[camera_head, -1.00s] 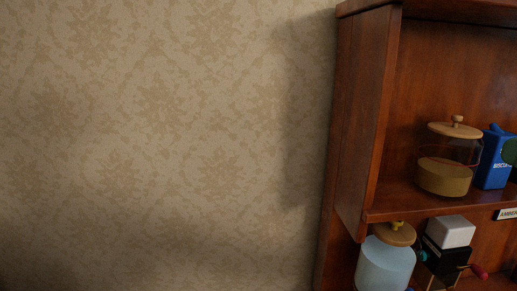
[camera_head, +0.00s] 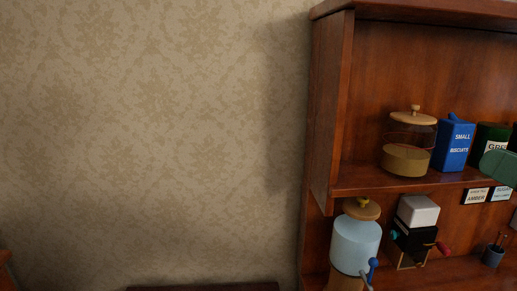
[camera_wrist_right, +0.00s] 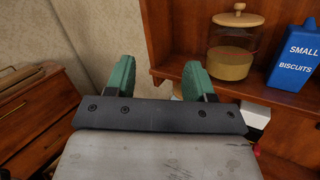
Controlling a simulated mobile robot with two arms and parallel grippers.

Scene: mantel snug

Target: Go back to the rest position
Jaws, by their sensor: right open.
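My right gripper shows best in the right wrist view (camera_wrist_right: 158,76), where its two green fingers stand well apart with nothing between them. In the head view a green part of it (camera_head: 498,167) reaches in at the right edge, in front of the shelf; the rest is cut off. My left gripper is in neither view.
A wooden shelf unit (camera_head: 331,120) stands on the right. Its upper shelf holds a lidded glass jar (camera_head: 407,158) and a blue biscuit tin (camera_head: 454,146). Below are a pale blue jar (camera_head: 355,243), a black-and-white grinder (camera_head: 418,211) and a small cup (camera_head: 493,256). Bare wall fills the left.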

